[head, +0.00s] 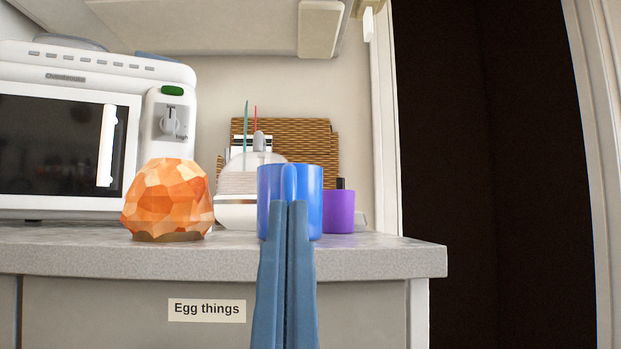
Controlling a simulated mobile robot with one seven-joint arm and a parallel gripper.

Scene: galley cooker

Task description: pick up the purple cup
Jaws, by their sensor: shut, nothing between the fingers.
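The purple cup (340,212) stands on the grey counter, behind and to the right of a blue cup (311,185). The blue cup hides part of its left side. My gripper (293,206) is in front of the counter, its two blue fingers pointing up and pressed together. It is shut and empty. Its fingertips overlap the blue cup in the picture; I cannot tell whether they touch it. The purple cup is to the right of the fingertips and farther back.
An orange faceted lamp-like object (165,200) stands on the counter (110,252) at left, before a white microwave (135,93). A white holder (237,212) and wicker mats (314,140) are behind the cups. The counter ends at right beside a dark doorway (480,190). A cabinet hangs above.

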